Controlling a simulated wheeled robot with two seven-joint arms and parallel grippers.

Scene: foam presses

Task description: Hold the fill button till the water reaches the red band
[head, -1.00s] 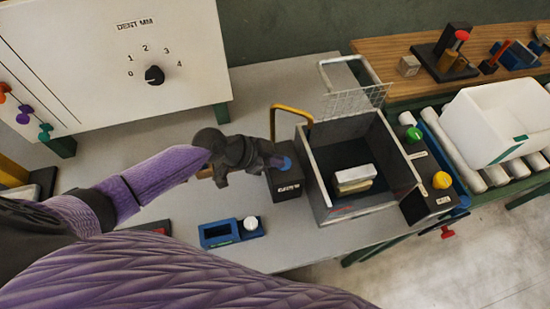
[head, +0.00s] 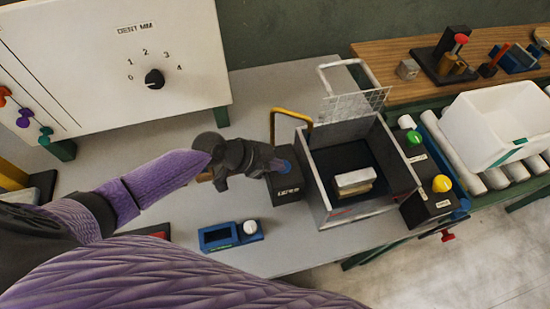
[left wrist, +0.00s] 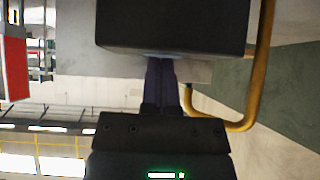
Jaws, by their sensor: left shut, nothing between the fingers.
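The black box (head: 288,191) with a white label stands on the grey bench against the left side of the tank. A blue button (head: 287,167) shows on it, partly covered by my left gripper (head: 279,165). The gripper is shut and empty, its tips at the button; I cannot tell whether it is pressed in. In the left wrist view the shut fingers (left wrist: 160,70) meet the dark box (left wrist: 172,25). The open grey tank (head: 325,200) holds pale blocks (head: 355,182) on a dark bottom. A small red mark shows low on its front wall. The water level cannot be made out.
A yellow pipe (head: 272,122) arches behind the box. A raised mesh lid (head: 352,103) stands at the tank's back. A black panel (head: 420,205) with green and yellow buttons is at its right. A blue device (head: 218,237) lies in front on the bench.

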